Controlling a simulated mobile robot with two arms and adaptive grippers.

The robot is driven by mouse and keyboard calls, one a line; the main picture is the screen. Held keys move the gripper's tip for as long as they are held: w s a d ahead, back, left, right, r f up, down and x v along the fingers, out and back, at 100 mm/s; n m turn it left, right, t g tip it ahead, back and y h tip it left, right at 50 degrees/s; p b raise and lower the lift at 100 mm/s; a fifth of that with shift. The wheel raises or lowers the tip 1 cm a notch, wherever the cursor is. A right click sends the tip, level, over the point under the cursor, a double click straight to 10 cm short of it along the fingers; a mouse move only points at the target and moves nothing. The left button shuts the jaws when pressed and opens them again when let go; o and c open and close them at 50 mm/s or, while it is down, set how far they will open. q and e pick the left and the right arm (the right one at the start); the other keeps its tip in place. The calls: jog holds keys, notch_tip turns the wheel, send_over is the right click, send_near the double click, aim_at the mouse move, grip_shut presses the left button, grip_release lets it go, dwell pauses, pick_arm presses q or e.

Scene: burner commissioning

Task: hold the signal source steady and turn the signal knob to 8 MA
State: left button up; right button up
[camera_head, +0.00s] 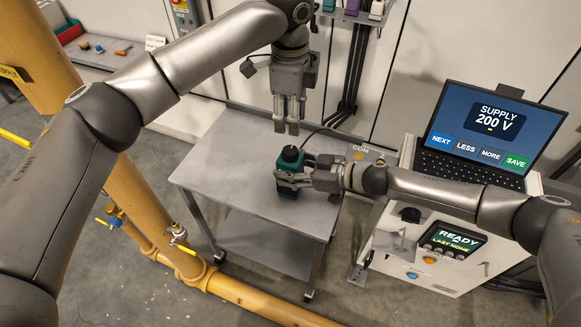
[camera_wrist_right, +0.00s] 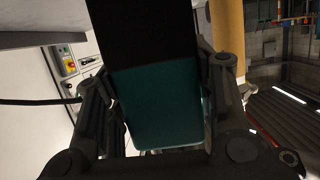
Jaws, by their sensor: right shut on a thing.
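The signal source is a small teal box (camera_head: 287,187) standing on the grey metal cart. A round black knob (camera_head: 290,153) is on its top. My right gripper (camera_head: 292,178) reaches in from the right and is shut on the box. In the right wrist view the teal box (camera_wrist_right: 155,105) fills the space between the fingers. My left gripper (camera_head: 287,126) hangs fingers down above the cart, just above and behind the knob, apart from it. Its fingers look slightly parted with nothing between them. The knob's markings are too small to read.
The cart top (camera_head: 225,160) is clear left of the box. A black cable runs from the box toward the back. At right, a white cabinet (camera_head: 405,262) carries a laptop (camera_head: 493,125) reading "SUPPLY 200 V" and a display (camera_head: 452,242) reading "READY". Yellow pipes (camera_head: 140,205) stand at left.

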aim_at(290, 150)
jog(key=c, duration=0.4)
pick_arm(q)
jog(key=o, duration=0.5)
pick_arm(e)
jog(key=shift+c, duration=0.2)
pick_arm(q)
notch_tip(290, 150, down, 10)
jog(key=n, duration=1.6)
jog(key=c, duration=1.1)
